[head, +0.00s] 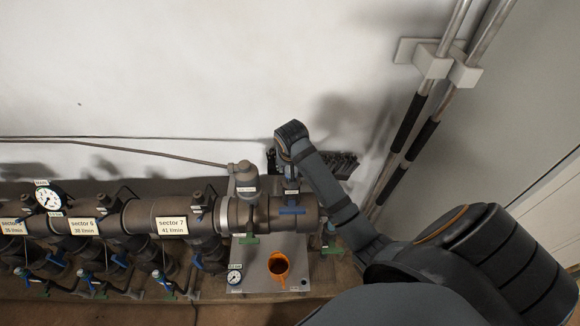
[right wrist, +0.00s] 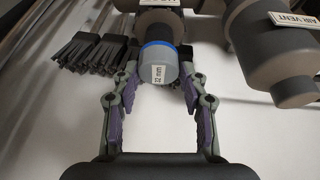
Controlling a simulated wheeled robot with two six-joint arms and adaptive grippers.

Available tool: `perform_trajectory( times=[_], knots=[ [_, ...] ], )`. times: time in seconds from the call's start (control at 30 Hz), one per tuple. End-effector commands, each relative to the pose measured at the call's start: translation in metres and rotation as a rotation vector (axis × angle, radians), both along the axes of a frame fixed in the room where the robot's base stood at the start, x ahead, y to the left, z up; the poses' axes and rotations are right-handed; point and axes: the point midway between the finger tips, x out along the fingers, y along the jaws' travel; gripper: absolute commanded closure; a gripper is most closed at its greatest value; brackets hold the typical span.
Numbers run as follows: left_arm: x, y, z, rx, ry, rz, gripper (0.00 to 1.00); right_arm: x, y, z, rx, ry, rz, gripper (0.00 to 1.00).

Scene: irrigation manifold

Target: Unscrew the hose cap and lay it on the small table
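The hose cap (right wrist: 158,68) is a grey cylinder with a blue ring and a "32 mm" label, seen on the end of a dark fitting in the right wrist view. My right gripper (right wrist: 161,82) is open, with one finger on either side of the cap; I cannot tell whether they touch it. In the head view my right arm reaches over the far right end of the manifold, and its wrist largely hides the fingers and cap. A grey plate (head: 243,281) in front of the manifold appears to be the small table. My left gripper is not in view.
The air vent (right wrist: 285,50) stands close beside the cap. The brown manifold pipe (head: 140,216) with several valves runs left. Dark bristly pieces (head: 340,163) are by the wall.

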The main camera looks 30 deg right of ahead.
Motion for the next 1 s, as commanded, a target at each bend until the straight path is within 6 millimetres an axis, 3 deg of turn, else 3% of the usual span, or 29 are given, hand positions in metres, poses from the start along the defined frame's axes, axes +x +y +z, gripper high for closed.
perform_trajectory(
  times=[0.03,0.2,0.23,0.5,0.57,0.8,1.0],
  knots=[
    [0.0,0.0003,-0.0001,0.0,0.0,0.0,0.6,0.001,0.0024,0.0,0.008,-0.004,0.003,0.75],
    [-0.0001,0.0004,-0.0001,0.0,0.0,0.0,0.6,0.0012,0.0033,-0.0001,0.01,-0.004,0.005,0.98],
    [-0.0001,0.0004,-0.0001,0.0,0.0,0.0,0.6,0.0012,0.0034,0.0,0.01,-0.004,0.005,0.64],
    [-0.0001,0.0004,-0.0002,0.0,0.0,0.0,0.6,0.0014,0.0043,-0.0003,0.014,-0.005,0.007,1.0],
    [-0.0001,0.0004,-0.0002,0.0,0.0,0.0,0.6,0.0011,0.0033,-0.0004,0.012,-0.005,0.039,1.0],
    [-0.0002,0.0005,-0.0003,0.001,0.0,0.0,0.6,0.0013,0.0024,-0.0003,0.009,-0.004,0.391,1.0],
    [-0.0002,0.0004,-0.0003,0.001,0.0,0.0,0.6,0.0017,0.0042,-0.0002,0.013,-0.006,0.409,1.0]
  ],
)
